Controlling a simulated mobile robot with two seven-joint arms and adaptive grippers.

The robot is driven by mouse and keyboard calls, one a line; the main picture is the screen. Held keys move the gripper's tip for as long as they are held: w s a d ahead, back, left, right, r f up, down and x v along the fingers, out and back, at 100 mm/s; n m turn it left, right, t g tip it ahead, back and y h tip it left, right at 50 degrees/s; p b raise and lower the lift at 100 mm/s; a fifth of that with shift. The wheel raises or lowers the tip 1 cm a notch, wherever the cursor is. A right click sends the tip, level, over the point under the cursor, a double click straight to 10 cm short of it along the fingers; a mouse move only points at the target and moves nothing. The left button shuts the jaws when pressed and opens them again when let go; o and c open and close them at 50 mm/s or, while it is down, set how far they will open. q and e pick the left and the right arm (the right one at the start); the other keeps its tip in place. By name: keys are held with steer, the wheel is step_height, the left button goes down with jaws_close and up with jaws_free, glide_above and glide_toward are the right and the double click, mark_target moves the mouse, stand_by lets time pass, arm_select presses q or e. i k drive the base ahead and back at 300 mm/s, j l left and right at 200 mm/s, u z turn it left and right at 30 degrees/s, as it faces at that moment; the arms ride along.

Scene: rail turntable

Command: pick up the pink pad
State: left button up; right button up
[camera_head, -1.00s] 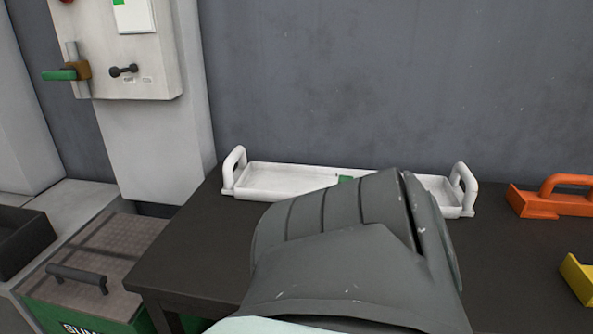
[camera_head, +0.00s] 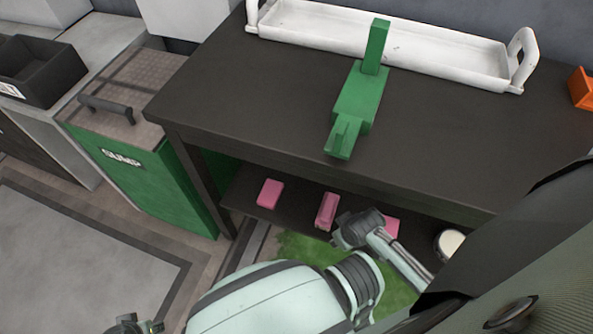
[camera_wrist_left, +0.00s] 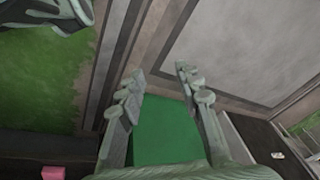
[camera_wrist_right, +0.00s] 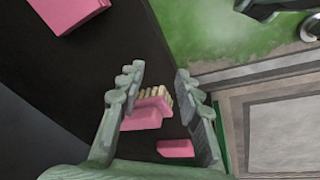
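Several pink pieces lie on the dark lower shelf under the table. In the head view there is a pink block (camera_head: 270,193) at the left, a pink piece (camera_head: 327,210) in the middle and a pink pad (camera_head: 392,228) partly behind my arm. In the right wrist view the middle piece is a pink brush with pale bristles (camera_wrist_right: 150,112); a pink block (camera_wrist_right: 175,148) lies beyond it and a larger pink pad (camera_wrist_right: 75,14) at upper left. My right gripper (camera_wrist_right: 156,75) is open and empty, over the shelf. My left gripper (camera_wrist_left: 160,75) is open and empty, facing the green bin (camera_wrist_left: 165,130).
The table top (camera_head: 250,90) above the shelf bears a green tool (camera_head: 358,98), a white tray (camera_head: 400,45) and an orange item (camera_head: 583,88). A green sump bin (camera_head: 150,185) stands at left. A round white-topped container (camera_head: 450,242) is on the shelf at right.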

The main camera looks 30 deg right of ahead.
mark_target(269, 196)
steer(key=i+j+z, duration=0.15)
steer(key=z, duration=0.2)
steer(key=j+z, duration=0.35)
steer(key=i+j+z, duration=0.15)
steer(key=z, duration=0.2)
steer(key=k+j+z, duration=0.1)
steer(key=z, duration=0.55)
steer(key=k+j+z, duration=0.25)
steer(key=k+z, duration=0.15)
steer(key=k+j+z, duration=0.1)
steer(key=k+z, duration=0.3)
steer(key=k, duration=0.15)
steer(key=k+z, duration=0.1)
steer(key=k, duration=0.4)
steer(key=i, duration=0.7)
